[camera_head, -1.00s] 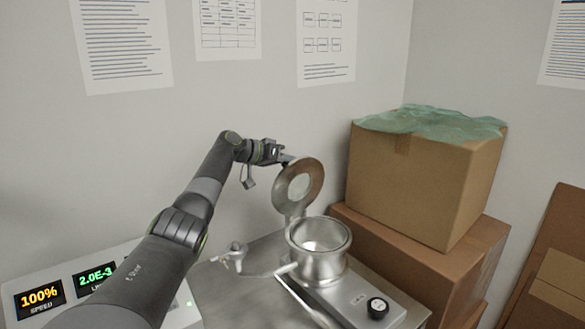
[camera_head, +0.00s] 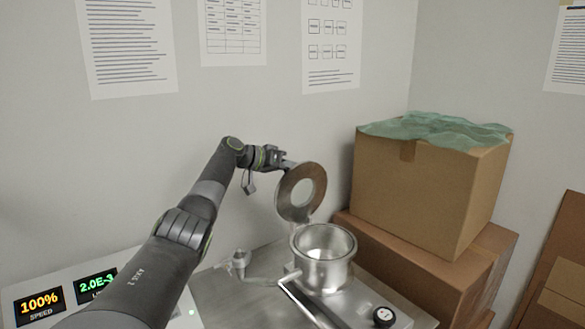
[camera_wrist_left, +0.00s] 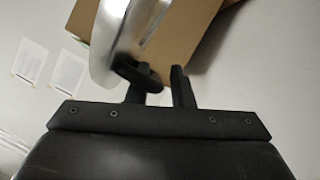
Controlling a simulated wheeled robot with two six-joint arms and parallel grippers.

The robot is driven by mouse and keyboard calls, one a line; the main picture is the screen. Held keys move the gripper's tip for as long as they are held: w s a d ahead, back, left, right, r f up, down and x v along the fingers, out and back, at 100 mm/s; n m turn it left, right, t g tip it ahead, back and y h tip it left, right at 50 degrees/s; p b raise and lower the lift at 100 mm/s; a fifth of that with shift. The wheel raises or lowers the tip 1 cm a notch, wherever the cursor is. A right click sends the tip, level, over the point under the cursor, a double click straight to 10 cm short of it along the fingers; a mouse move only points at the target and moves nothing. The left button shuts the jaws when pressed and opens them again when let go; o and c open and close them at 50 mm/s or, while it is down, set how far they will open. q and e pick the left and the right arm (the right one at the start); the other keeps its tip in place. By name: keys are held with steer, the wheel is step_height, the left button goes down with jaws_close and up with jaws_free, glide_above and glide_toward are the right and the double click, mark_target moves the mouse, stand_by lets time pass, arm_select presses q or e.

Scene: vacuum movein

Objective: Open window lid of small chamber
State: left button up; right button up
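The window lid (camera_head: 314,182) of the small chamber (camera_head: 324,262) is a round metal ring with a round window in its middle. It stands raised, nearly upright, at the back of the chamber's rim, and the chamber's mouth is uncovered. My left gripper (camera_head: 287,163) is at the lid's upper left edge. In the left wrist view the lid (camera_wrist_left: 112,45) curves close past one finger of my left gripper (camera_wrist_left: 158,88). The two fingers stand apart, with a gap visible between them. My right gripper is in neither view.
Stacked cardboard boxes (camera_head: 425,190) stand close on the right. A panel with lit displays (camera_head: 40,301) is at lower left. The wall is close behind.

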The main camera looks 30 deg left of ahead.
arm_select(q)
steer(key=shift+s+a+f, duration=0.1)
steer(key=b+v, duration=0.6)
steer(key=v, duration=1.1)
steer(key=shift+r, duration=0.2)
